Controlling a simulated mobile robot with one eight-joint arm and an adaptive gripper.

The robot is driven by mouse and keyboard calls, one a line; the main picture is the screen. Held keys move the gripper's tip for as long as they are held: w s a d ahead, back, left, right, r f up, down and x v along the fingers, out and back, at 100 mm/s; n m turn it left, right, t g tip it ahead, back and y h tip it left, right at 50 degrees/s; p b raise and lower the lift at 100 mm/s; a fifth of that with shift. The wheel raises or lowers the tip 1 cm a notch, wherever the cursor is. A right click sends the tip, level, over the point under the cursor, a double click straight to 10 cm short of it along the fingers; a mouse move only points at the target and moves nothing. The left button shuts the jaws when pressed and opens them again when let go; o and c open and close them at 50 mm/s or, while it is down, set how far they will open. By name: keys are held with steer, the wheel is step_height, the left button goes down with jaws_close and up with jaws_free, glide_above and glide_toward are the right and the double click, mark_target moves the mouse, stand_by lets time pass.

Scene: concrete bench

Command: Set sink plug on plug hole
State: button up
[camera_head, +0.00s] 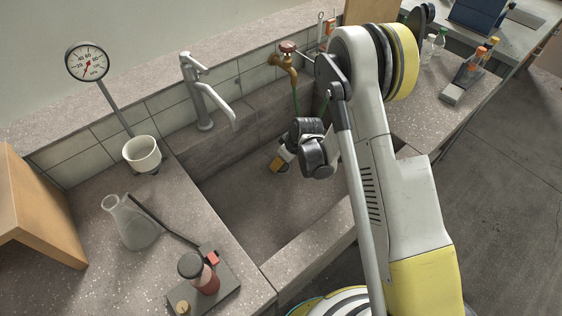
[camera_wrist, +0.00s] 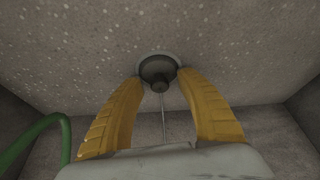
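The dark sink plug (camera_wrist: 158,70) shows in the wrist view, with its small knob (camera_wrist: 160,86) towards the camera and a thin line running from it. A pale ring, the rim of the plug hole (camera_wrist: 177,60), shows around and behind it. I cannot tell whether the plug is fully seated. My gripper (camera_wrist: 160,78) has its two yellow fingers apart on either side of the plug, tips close to its edge and clear of the knob. In the head view my gripper (camera_head: 276,165) is down in the sink (camera_head: 240,215), and the plug is not visible there.
A green hose (camera_wrist: 65,135) is close on the left in the wrist view. Around the sink stand a grey tap (camera_head: 200,95), a brass tap (camera_head: 285,60), a white cup (camera_head: 142,152) on a gauge stand, a flask (camera_head: 132,225) and a red bottle (camera_head: 203,278).

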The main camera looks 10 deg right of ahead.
steer(key=v, duration=1.2)
stand_by(0.4)
steer(key=s+d+r+m+t+h, duration=0.15)
steer(key=s+r, duration=0.25)
steer(key=r, duration=0.5)
steer(key=s+d+r+m, duration=0.3)
steer(key=s+r, duration=0.1)
steer(key=r, duration=0.4)
steer(key=s+d+r+m+t, duration=0.1)
steer(key=s+d+r+m, duration=0.1)
steer(key=s, duration=0.5)
steer(key=s+d+r+m+t+h, duration=0.1)
steer(key=s+d+r+m, duration=0.1)
steer(key=s, duration=0.5)
step_height(320, 180, up, 3)
steer(key=shift+s+d+f, duration=0.15)
steer(key=shift+d+f, duration=0.05)
steer(key=shift+d, duration=0.3)
